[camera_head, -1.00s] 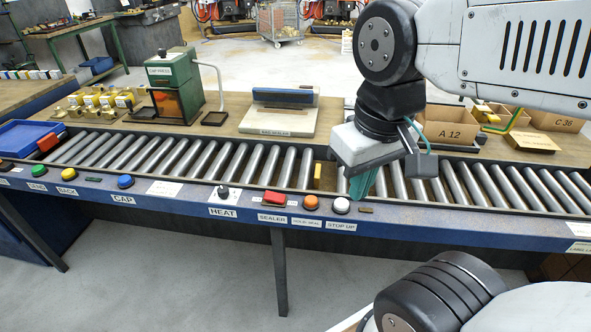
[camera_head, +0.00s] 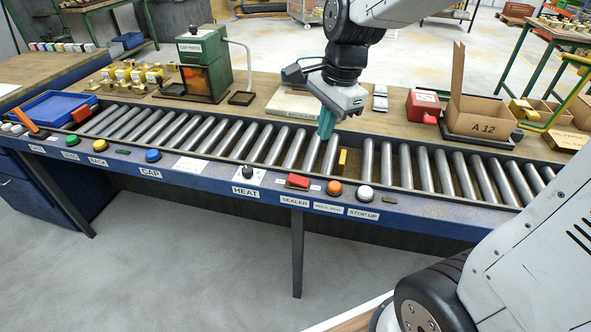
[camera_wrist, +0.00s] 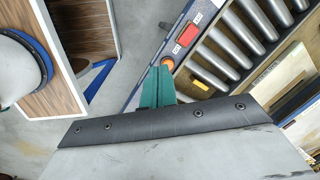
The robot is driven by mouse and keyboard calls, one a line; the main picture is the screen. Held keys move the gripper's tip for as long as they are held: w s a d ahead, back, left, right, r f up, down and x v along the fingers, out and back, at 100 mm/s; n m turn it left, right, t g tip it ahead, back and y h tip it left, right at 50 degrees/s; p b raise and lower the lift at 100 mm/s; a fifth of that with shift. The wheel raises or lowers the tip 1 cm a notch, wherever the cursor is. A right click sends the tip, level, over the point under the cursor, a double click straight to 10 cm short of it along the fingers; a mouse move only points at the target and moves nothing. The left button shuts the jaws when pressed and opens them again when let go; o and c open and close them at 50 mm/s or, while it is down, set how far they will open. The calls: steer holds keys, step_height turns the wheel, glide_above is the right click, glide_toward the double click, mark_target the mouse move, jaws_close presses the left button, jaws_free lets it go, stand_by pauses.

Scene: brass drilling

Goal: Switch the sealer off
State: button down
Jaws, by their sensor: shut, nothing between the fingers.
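The red sealer switch (camera_head: 298,181) sits on the blue front rail above the label SEALER (camera_head: 294,202). It also shows in the wrist view (camera_wrist: 188,34). Its on or off state is too small to read. My gripper (camera_head: 326,124) is shut and empty, with teal fingers pointing down over the rollers, behind and slightly right of the switch in the head view. In the wrist view the fingers (camera_wrist: 158,84) are together, their tips appearing just short of the orange button. The bag sealer's pale base (camera_head: 291,107) stands on the bench behind, partly hidden by my gripper.
Beside the switch are the orange button (camera_head: 334,188), the white stop button (camera_head: 365,193) and the black heat knob (camera_head: 247,172). A yellow block (camera_head: 342,160) stands at the rollers (camera_head: 263,143). Box A 12 (camera_head: 482,116) is at right.

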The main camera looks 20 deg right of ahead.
mark_target(294, 177)
steer(key=w+f+m, duration=0.7)
steer(key=w+m, duration=0.2)
steer(key=w, duration=0.1)
steer(key=shift+d+y, duration=0.2)
steer(key=shift+y, duration=0.1)
steer(key=shift+f, duration=0.15)
steer(key=f, duration=0.4)
steer(key=w+a+f, duration=0.1)
steer(key=f, duration=0.4)
steer(key=a+f, duration=0.1)
steer(key=f, duration=0.3)
steer(key=shift+w+f, duration=0.25)
steer(key=shift+f, duration=0.05)
